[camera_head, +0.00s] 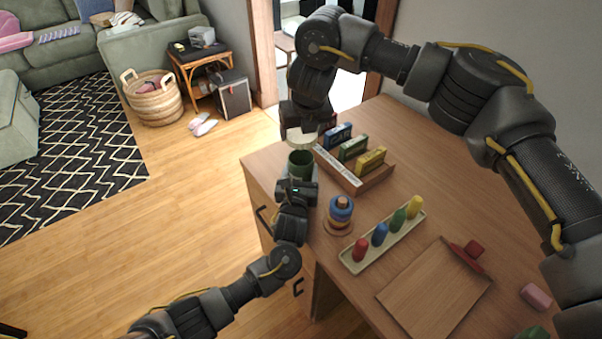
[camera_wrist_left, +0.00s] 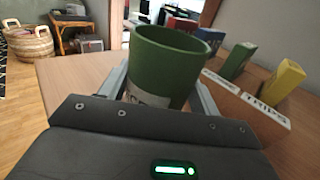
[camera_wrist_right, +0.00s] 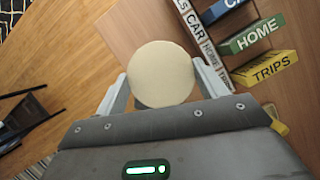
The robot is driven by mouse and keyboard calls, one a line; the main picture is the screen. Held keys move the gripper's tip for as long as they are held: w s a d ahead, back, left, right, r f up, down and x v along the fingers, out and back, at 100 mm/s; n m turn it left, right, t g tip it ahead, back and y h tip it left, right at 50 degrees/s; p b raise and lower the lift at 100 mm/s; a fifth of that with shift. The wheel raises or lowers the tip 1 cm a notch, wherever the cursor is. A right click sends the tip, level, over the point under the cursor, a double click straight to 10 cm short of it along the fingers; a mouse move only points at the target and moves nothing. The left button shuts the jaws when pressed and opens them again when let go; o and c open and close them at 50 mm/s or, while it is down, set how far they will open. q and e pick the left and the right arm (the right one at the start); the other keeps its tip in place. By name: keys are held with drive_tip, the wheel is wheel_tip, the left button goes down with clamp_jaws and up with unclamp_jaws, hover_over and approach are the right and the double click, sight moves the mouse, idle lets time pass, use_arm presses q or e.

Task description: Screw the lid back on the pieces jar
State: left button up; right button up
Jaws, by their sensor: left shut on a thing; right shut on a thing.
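The pieces jar (camera_head: 300,164) is a dark green open-topped cylinder near the table's far left corner. My left gripper (camera_head: 299,180) is shut on it from the near side. In the left wrist view the jar (camera_wrist_left: 166,68) stands upright between the fingers, its mouth uncovered and its lower front hidden by the gripper. The lid (camera_head: 301,138) is a round cream disc just above and behind the jar, apart from it. My right gripper (camera_head: 305,126) points down and is shut on the lid. The lid (camera_wrist_right: 160,74) also fills the fingers in the right wrist view.
A wooden holder (camera_head: 346,172) with blue, green and yellow labelled blocks stands close right of the jar. A ring stacker (camera_head: 340,212) and a peg tray (camera_head: 383,240) are nearer. A wooden board (camera_head: 433,290) lies at the front right. The table's left edge is close to the jar.

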approach(300, 153)
drive_tip(key=shift+a+f, duration=0.15)
drive_tip(key=shift+f, duration=0.55)
drive_tip(key=shift+a+f, duration=0.15)
drive_tip(key=shift+f, duration=0.55)
drive_tip(key=shift+f, duration=0.1)
drive_tip(key=shift+f, duration=0.8)
drive_tip(key=shift+f, duration=0.5)
use_arm(q)
clamp_jaws()
use_arm(e)
drive_tip(key=m, duration=0.2)
drive_tip(key=m+h, duration=0.1)
drive_tip(key=m, duration=0.1)
drive_tip(key=shift+a+h, duration=0.2)
drive_tip(key=shift+h, duration=0.1)
drive_tip(key=m+h, duration=0.2)
drive_tip(key=m, duration=0.3)
drive_tip(key=shift+m, duration=0.4)
